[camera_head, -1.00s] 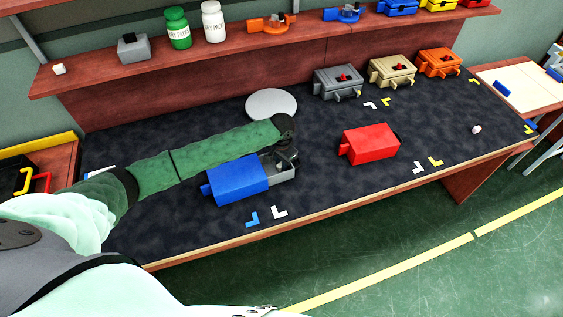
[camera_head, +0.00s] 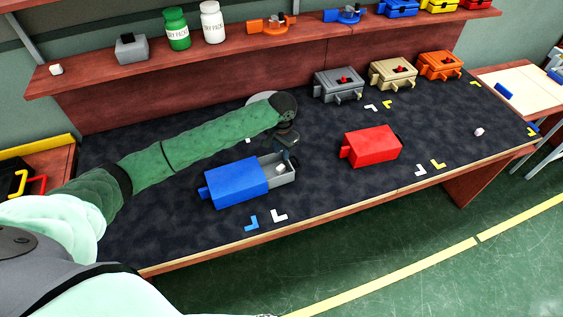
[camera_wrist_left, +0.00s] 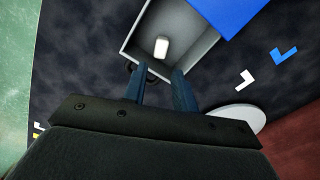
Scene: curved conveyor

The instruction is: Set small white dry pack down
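The small white dry pack (camera_head: 280,168) lies in the grey open tray (camera_head: 287,179) that sticks out of the blue box (camera_head: 237,182). In the left wrist view the pack (camera_wrist_left: 161,48) rests on the tray floor, apart from the fingertips. My left gripper (camera_head: 291,150) is above the tray. Its two fingers (camera_wrist_left: 159,80) are spread with nothing between them. My right gripper is not in view.
A red box (camera_head: 370,147) stands to the right. Grey, tan and orange boxes line the back of the dark table. A pale round disc (camera_head: 262,98) is partly behind my left arm. Another small white piece (camera_head: 480,132) lies far right.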

